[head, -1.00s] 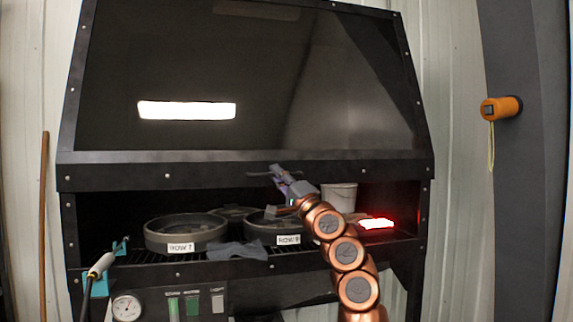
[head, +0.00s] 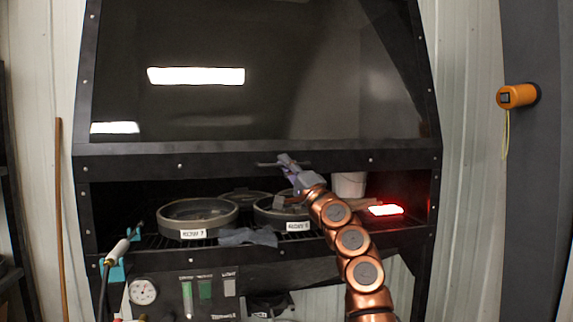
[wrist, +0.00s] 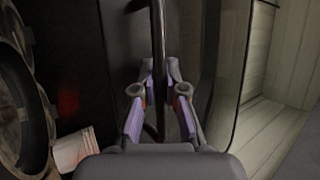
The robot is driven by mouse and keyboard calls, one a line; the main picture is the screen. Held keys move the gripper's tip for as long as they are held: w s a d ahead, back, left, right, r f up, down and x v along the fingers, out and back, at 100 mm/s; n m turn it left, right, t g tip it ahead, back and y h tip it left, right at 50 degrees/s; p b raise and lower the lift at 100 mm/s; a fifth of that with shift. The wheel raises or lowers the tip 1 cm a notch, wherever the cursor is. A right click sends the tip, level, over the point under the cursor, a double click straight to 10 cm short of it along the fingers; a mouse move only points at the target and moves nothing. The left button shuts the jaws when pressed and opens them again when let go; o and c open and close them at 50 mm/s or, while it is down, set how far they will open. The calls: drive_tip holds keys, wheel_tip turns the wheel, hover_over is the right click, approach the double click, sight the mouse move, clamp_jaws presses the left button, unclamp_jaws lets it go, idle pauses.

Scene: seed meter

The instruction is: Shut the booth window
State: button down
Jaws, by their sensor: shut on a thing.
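The booth window (head: 330,90) is a large dark glass pane in a black frame, in the upper part of the head view. Its bottom rail (head: 220,164) hangs above the booth's opening, and a gap stays open below it. A thin dark handle bar (head: 266,164) sits on the rail. My gripper (head: 287,162) is at this handle, with its jaws closed around it. In the wrist view the handle (wrist: 158,30) runs upright between the purple-padded fingers of my gripper (wrist: 160,75). The fingers hide part of the bar.
Inside the booth are round pans (head: 170,212), a grey cloth (head: 248,237), a white bucket (head: 349,184) and a glowing red light (head: 385,210). A cabled tool (head: 117,250) hangs at the left front. An orange device (head: 517,96) is on the right post.

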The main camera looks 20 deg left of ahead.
drive_tip(key=c, duration=1.5)
unclamp_jaws()
drive_tip(key=shift+w+a+f, duration=0.25)
drive_tip(key=shift+w+f, duration=0.05)
drive_tip(key=shift+f, duration=0.2)
drive_tip(key=shift+s+d, duration=0.1)
drive_tip(key=shift+d, duration=0.05)
drive_tip(key=shift+s+d+f, duration=0.25)
drive_tip(key=shift+d+f, duration=0.05)
drive_tip(key=shift+d, duration=0.2)
drive_tip(key=shift+s+d+r, duration=0.1)
drive_tip(key=shift+s+d, duration=0.8)
drive_tip(key=shift+d, duration=0.8)
drive_tip(key=shift+s+d, duration=0.9)
drive_tip(key=shift+d, duration=0.85)
drive_tip(key=shift+s+d+r, duration=0.1)
drive_tip(key=shift+s+d, duration=0.8)
drive_tip(key=shift+d, duration=0.8)
drive_tip(key=shift+d, duration=0.1)
